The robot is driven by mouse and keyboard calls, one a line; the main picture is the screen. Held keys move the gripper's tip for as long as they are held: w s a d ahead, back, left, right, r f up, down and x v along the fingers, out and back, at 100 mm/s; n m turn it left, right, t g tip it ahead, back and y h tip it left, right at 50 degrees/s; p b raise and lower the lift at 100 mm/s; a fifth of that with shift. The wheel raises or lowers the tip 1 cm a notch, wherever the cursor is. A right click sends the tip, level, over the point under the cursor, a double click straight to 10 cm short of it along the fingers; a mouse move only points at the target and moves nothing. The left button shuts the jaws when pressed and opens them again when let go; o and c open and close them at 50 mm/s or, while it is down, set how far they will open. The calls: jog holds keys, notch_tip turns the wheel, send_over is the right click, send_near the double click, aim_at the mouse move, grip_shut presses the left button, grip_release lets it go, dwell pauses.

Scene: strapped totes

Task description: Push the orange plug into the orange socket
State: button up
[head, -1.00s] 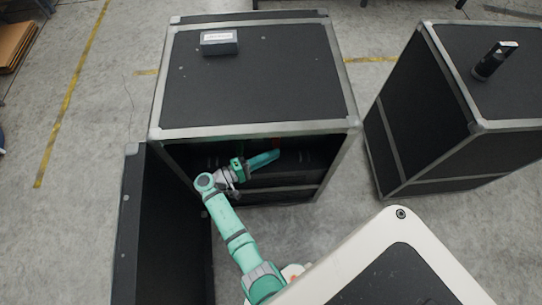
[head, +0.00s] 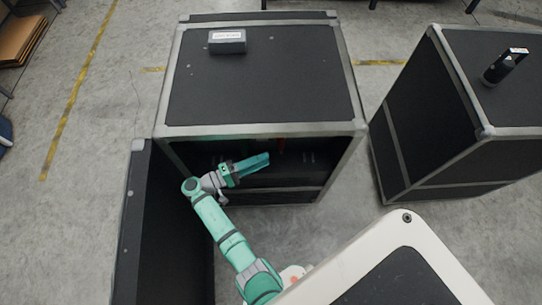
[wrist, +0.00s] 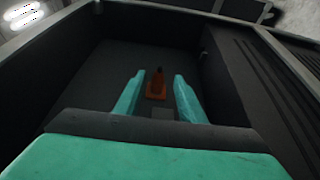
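An orange piece (wrist: 156,88) with a darker, narrower upper part stands inside the open black case, seen in the wrist view between my fingers. I cannot tell whether it is the plug, the socket or both together.
The black case (head: 262,130) has a grey metal frame around its opening. Its open door (head: 133,215) stands at left, close to my arm. A small dark box (head: 227,46) lies on top. A second case (head: 440,120) stands at right, with a black handheld object (head: 503,67) on it.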

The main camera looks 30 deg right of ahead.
jog(key=shift+w+a, duration=0.15)
jog(key=shift+a, duration=1.1)
jog(key=shift+w+a, duration=0.15)
jog(key=shift+a, duration=1.05)
jog(key=s+f+n+t+y, duration=0.2)
jog(key=s+f+t+y, duration=0.15)
jog(key=f, duration=0.35)
jog(key=s+f+n+t+y, duration=0.25)
jog(key=s+f, duration=0.25)
jog(key=f, duration=0.3)
jog(key=s+a+f+n+t+y, duration=0.2)
jog(key=s+a+f+t+y, duration=0.1)
jog(key=s+a+y, duration=0.4)
jog(key=s+a+r+t+y, duration=0.2)
jog(key=s+a+r, duration=0.3)
jog(key=s+a+r+m+t+y, duration=0.1)
jog(key=s+a+r+m+t, duration=0.1)
jog(key=r, duration=1.2)
jog(key=s+a+r+m+t+y, duration=0.1)
jog(key=r+t, duration=0.4)
jog(key=r, duration=0.9)
jog(key=shift+s+a+r+m+y, duration=0.2)
jog(key=shift+s+a+m+y, duration=0.25)
jog(key=shift+s+m, duration=0.55)
